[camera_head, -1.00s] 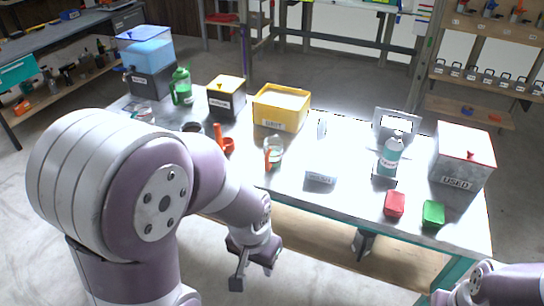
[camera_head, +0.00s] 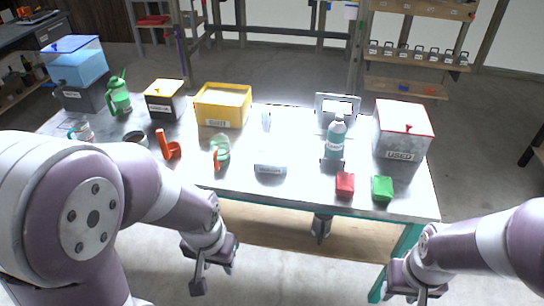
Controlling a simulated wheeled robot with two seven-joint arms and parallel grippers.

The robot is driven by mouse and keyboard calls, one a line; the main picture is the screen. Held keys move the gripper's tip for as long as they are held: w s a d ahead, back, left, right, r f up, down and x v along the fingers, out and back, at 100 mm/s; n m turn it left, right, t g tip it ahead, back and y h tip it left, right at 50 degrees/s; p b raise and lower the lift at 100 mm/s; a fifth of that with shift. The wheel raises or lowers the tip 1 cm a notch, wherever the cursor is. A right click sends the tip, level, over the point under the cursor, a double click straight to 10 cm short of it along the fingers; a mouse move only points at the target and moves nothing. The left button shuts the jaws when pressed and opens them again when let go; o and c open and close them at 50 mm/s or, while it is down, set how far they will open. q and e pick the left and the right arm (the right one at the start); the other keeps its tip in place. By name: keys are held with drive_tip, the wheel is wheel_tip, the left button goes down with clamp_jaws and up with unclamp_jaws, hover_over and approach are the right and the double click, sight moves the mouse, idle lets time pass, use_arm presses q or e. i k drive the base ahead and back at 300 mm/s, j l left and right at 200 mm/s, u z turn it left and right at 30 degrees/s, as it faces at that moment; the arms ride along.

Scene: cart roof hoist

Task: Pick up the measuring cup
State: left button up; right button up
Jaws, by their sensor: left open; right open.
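A clear cup with an orange handle (camera_head: 221,150), which looks like the measuring cup, stands upright near the front edge of the metal table (camera_head: 300,180). Its handle is at its lower left side. My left gripper (camera_head: 215,277) is open and empty, in front of the table and lower in the picture than the cup, apart from it. My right gripper (camera_head: 408,292) is at the bottom right, in front of the table's right end, and open. It is partly cut off by the picture edge.
An orange scoop (camera_head: 172,150) lies left of the cup, and a small sign (camera_head: 270,165) stands right of it. A yellow grit bin (camera_head: 222,106) is behind. A teal bottle (camera_head: 336,140), red block (camera_head: 345,184), green block (camera_head: 382,188) and used box (camera_head: 402,130) are further right.

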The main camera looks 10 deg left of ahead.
sight(219, 144)
drive_tip(key=i+j+z, duration=0.15)
drive_tip(key=i+j, duration=0.3)
drive_tip(key=i+j+z, duration=0.15)
drive_tip(key=i+j, duration=0.25)
drive_tip(key=j, duration=0.15)
drive_tip(key=i+j+z, duration=0.15)
drive_tip(key=i+j, duration=0.25)
drive_tip(key=j, duration=0.15)
